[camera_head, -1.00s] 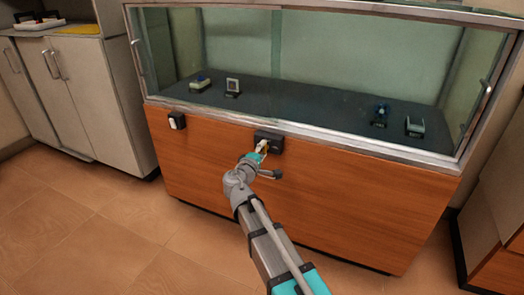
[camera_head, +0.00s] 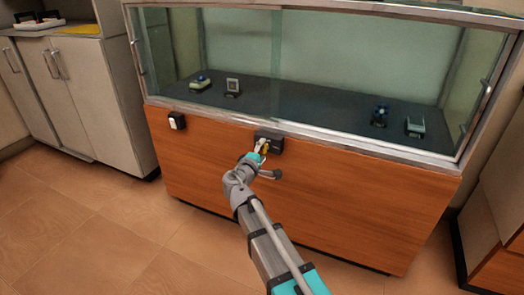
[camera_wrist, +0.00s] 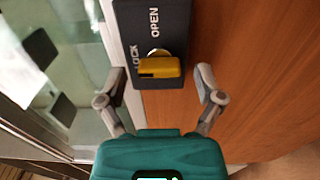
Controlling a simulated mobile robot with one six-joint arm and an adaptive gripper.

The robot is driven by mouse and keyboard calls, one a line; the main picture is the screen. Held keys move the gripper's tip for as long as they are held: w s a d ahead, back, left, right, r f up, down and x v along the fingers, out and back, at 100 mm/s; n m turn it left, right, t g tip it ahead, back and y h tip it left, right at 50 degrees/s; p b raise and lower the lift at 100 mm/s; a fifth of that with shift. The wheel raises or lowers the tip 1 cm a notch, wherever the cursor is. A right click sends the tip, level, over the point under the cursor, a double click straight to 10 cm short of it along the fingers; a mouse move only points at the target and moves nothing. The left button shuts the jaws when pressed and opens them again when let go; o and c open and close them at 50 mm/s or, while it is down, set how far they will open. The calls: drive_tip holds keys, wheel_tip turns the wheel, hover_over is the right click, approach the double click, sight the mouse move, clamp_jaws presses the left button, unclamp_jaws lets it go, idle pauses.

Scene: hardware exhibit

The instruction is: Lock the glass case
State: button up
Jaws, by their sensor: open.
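The glass case (camera_head: 330,145) has a metal frame, glass panes and a wooden base. A black lock plate (camera_head: 272,140) is on the upper front of the base. In the wrist view the lock plate (camera_wrist: 152,22) reads OPEN and LOCK, and a yellow key (camera_wrist: 159,67) sits in its keyway. My gripper (camera_wrist: 160,80) is open, with one finger on each side of the key and visible gaps between. In the head view my gripper (camera_head: 259,154) is right at the lock, hiding part of the plate and key.
Small exhibits, such as a framed item (camera_head: 233,86), stand inside the case. Pale cabinets (camera_head: 85,95) stand at left and another cabinet at right. The floor (camera_head: 110,230) in front is clear.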

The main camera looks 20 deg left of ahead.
drive_tip(key=s, duration=1.2)
drive_tip(key=shift+a, duration=0.45)
drive_tip(key=shift+w, duration=0.1)
drive_tip(key=w+d+f+m+g+h+p, duration=0.2)
drive_tip(key=w+d+m+g+h+p, duration=0.15)
drive_tip(key=d, duration=0.85)
drive_tip(key=w+d+f+m+g+h+p, duration=0.2)
drive_tip(key=d+m+g, duration=0.3)
drive_tip(key=d, duration=0.7)
drive_tip(key=s+d+f+m+g+y+p, duration=0.1)
drive_tip(key=s+d+m+g+y+p, duration=0.3)
drive_tip(key=d, duration=0.6)
drive_tip(key=s+d+m+g+y+p, duration=0.35)
drive_tip(key=s+d+m+g, duration=0.2)
drive_tip(key=d, duration=0.55)
wheel_tip(320, 180, up, 38)
drive_tip(key=p, duration=3.8)
drive_tip(key=shift+s+a+n+h, duration=0.25)
drive_tip(key=shift+s+n+h, duration=0.05)
drive_tip(key=shift+n+h, duration=0.1)
drive_tip(key=shift+f, duration=0.1)
